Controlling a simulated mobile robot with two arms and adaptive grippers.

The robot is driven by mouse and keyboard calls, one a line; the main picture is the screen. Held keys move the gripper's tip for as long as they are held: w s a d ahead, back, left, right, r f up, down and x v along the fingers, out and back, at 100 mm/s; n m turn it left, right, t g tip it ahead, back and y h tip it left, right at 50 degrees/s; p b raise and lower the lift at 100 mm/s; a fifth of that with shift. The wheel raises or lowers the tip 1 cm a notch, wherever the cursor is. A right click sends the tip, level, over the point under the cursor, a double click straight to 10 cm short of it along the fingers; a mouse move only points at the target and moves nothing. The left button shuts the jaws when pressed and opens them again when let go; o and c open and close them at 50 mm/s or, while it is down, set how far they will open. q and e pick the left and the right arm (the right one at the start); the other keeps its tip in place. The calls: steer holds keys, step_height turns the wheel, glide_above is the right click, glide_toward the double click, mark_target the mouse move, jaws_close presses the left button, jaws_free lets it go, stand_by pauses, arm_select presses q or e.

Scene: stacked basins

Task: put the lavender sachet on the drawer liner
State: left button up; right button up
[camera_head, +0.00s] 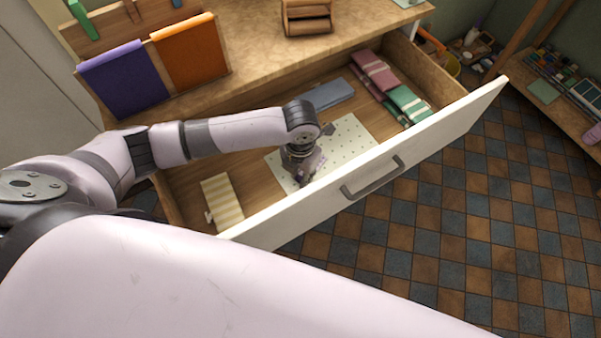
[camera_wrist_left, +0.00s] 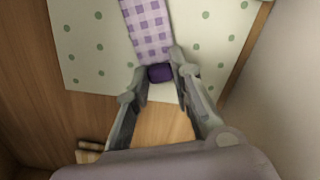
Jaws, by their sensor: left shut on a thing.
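The lavender sachet (camera_wrist_left: 150,25) is a purple-and-white gingham pouch with a dark purple end, seen in the left wrist view. My left gripper (camera_wrist_left: 158,76) is shut on it near that dark end. In the head view my left gripper (camera_head: 303,176) is down inside the open drawer, over the drawer liner, and mostly hides the sachet. The drawer liner (camera_head: 348,136) is a pale sheet with green dots on the drawer floor; it also shows behind the sachet in the left wrist view (camera_wrist_left: 90,42). I cannot tell whether the sachet touches the liner. My right gripper is not in view.
The open drawer's white front (camera_head: 420,150) stands close beyond the gripper. A striped cream cloth (camera_head: 223,201) lies left in the drawer, a grey-blue item (camera_head: 328,94) at the back, and folded pink (camera_head: 372,74) and green (camera_head: 408,103) cloths at the right.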

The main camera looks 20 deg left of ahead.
arm_select(q)
steer(key=shift+f, duration=0.1)
steer(key=o, duration=0.8)
steer(key=shift+o, duration=0.2)
step_height(320, 180, up, 12)
steer(key=shift+r+p, duration=0.2)
steer(key=shift+p, duration=0.2)
stand_by(0.3)
